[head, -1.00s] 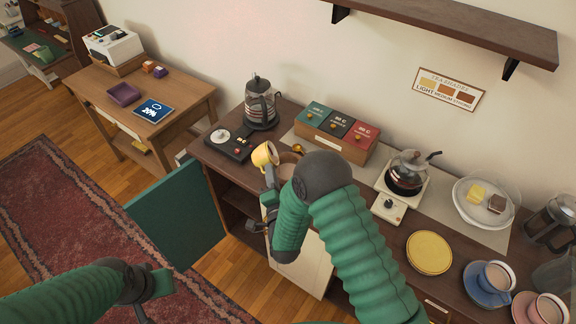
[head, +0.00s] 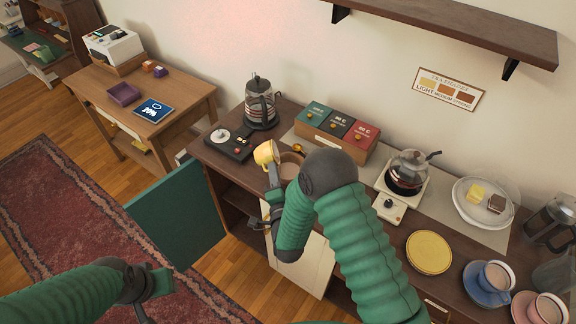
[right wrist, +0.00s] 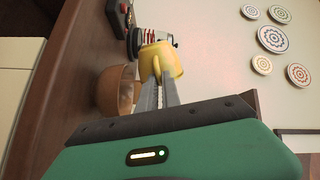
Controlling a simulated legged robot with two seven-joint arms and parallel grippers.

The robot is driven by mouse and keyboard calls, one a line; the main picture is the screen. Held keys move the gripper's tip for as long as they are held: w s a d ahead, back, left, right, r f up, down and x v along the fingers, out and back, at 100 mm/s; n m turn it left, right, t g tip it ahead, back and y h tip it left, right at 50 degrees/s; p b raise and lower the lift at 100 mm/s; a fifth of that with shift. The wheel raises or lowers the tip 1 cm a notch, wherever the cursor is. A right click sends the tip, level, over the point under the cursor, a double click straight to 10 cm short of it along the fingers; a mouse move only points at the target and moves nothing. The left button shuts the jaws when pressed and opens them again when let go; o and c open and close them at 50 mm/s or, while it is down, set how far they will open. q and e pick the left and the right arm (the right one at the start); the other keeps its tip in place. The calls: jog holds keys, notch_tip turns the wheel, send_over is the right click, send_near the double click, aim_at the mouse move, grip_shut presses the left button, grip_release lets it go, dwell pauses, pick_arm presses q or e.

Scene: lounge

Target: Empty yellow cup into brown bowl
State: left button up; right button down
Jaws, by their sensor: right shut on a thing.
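The yellow cup (head: 265,153) is held up at the left end of the counter by my right gripper (head: 271,172), which is shut on it. The cup looks slightly tilted in the head view. In the right wrist view the yellow cup (right wrist: 160,62) sits between the fingertips (right wrist: 161,85). The brown bowl (head: 290,164) stands on the counter just right of the cup, partly hidden by my right arm. It also shows in the right wrist view (right wrist: 116,91), beside the cup. What the cup holds cannot be seen. My left gripper (head: 150,296) is low at the left, its fingers unclear.
A control panel (head: 229,142) and a kettle (head: 261,103) stand left of and behind the cup. The tea box (head: 335,133) is behind the bowl. A glass pot (head: 406,172), a yellow plate (head: 429,252) and cups fill the right side. A green cabinet door (head: 181,222) hangs open.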

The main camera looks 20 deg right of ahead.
jog(key=shift+d+m, duration=0.3)
jog(key=shift+d, duration=0.05)
